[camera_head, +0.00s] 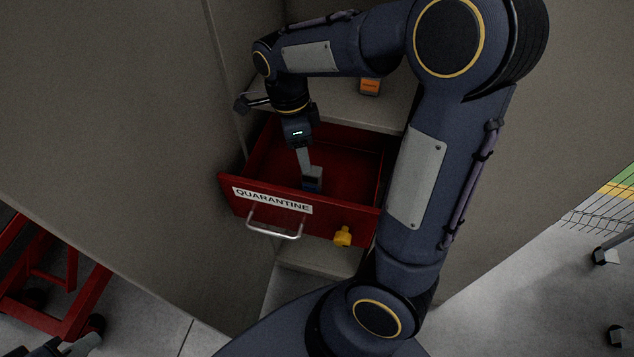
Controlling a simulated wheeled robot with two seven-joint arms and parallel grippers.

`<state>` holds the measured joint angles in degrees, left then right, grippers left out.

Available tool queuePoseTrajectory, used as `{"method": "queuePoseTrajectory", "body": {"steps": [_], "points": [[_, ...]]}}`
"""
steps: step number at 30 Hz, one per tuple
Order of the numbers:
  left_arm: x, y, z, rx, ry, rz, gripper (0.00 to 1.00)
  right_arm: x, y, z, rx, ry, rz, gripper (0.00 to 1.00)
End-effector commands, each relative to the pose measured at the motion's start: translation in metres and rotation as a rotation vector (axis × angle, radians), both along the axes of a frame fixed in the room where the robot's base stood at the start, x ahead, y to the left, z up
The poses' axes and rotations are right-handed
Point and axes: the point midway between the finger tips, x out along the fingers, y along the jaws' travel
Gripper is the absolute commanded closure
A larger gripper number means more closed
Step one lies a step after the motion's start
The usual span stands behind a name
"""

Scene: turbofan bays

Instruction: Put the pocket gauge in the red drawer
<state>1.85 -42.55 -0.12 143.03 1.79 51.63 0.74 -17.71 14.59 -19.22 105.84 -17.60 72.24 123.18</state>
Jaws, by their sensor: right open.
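The red drawer (262,165), labelled QUARANTINE, is pulled out of the grey cabinet. A small blue-grey object (313,181), which looks like the pocket gauge, is inside it near the front wall. My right gripper (305,168) points down into the drawer, with its fingertips right at this object. It is open; I cannot tell whether it touches the object. My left gripper (72,347) shows only in part at the bottom left corner, away from the drawer, and its jaws cannot be made out.
The drawer front has a metal handle (273,228) and a yellow knob-like part (343,236). An orange box (370,87) stands on the shelf (340,106) above. A red frame (45,280) stands at left, a wire rack (605,208) at right. Cabinet walls flank the drawer.

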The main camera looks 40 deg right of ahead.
Motion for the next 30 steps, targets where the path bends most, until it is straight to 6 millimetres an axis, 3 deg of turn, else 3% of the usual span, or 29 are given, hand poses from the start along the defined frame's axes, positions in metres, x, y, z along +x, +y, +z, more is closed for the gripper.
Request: {"method": "queuePoseTrajectory", "body": {"steps": [3,8,12,18,24,30], "points": [[0.000,0.000,0.000,0.000,0.000,0.000,0.83,-0.031,0.005,0.018,0.178,-0.127,0.311,0.49],[0.000,0.000,0.000,0.000,0.000,0.000,0.83,-0.068,0.017,0.036,0.292,-0.351,0.770,0.49],[0.000,0.000,0.000,0.000,0.000,0.000,0.83,-0.099,0.030,0.046,0.260,-0.550,1.174,0.49],[0.000,0.000,0.000,0.000,0.000,0.000,0.83,-0.129,0.045,0.048,0.084,-0.721,1.630,0.49],[0.000,0.000,0.000,0.000,0.000,0.000,0.83,-0.138,0.052,0.046,-0.035,-0.759,1.830,0.49],[0.000,0.000,0.000,0.000,0.000,0.000,0.83,-0.139,0.052,0.045,-0.043,-0.759,1.850,0.49]]}}
